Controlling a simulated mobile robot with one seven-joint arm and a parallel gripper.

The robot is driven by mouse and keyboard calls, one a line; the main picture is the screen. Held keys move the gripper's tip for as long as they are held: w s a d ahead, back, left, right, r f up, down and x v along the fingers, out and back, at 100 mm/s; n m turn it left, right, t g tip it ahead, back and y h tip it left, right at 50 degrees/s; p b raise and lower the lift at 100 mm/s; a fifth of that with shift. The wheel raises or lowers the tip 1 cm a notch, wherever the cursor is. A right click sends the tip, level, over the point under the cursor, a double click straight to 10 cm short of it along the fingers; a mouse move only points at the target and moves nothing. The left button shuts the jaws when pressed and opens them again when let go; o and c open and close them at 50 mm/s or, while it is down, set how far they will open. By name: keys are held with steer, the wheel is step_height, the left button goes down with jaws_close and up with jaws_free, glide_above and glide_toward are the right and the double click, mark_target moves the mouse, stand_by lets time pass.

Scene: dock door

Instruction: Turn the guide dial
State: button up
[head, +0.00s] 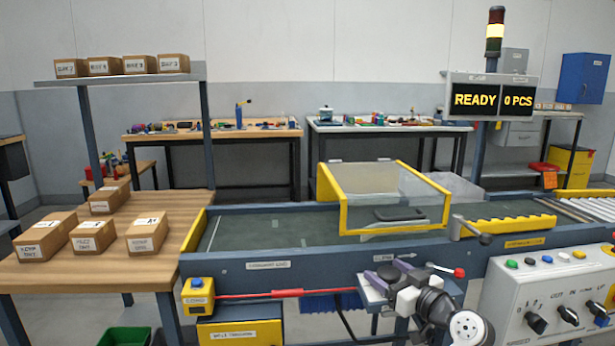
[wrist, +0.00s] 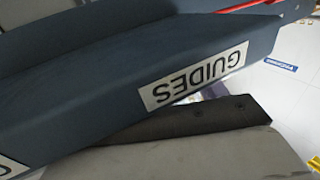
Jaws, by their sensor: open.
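My gripper (head: 388,277) is in front of the conveyor's blue side rail in the head view, its jaws open and no object seen between them. A label reading GUIDES (wrist: 195,76) shows upside down on the blue rail in the wrist view. I cannot make out a guide dial beside this label; my gripper and arm cover part of that area in the head view. A lever with a red knob (head: 459,272) stands just right of my gripper. A grey crank (head: 470,229) sits on the rail above it.
A control panel (head: 555,300) with several black knobs and coloured buttons stands at the lower right. A clear yellow-framed cover (head: 343,210) stands over the belt. A red cord (head: 285,293) runs along the rail's front. Cartons (head: 147,233) lie on the left table (head: 120,270).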

steer(key=m+h+p, duration=0.1)
steer(key=m+t+h+p, duration=0.1)
steer(key=h+p, duration=0.1)
steer(key=m+h+p, duration=0.1)
steer(key=shift+a+r+h+p, duration=0.1)
steer(key=shift+r+h+p, duration=0.25)
steer(key=shift+h+p, duration=0.05)
steer(key=m+h+p, duration=0.3)
steer(key=h+p, duration=0.2)
steer(key=p, duration=0.2)
steer(key=shift+m, duration=0.3)
steer(key=m+h+p, duration=0.1)
steer(key=h+p, duration=0.2)
steer(key=shift+f+m, duration=0.2)
steer(key=shift+m, duration=0.2)
steer(key=shift+m+g+h+p, duration=0.3)
steer(key=shift+m+h+p, duration=0.15)
steer(key=shift+h, duration=0.15)
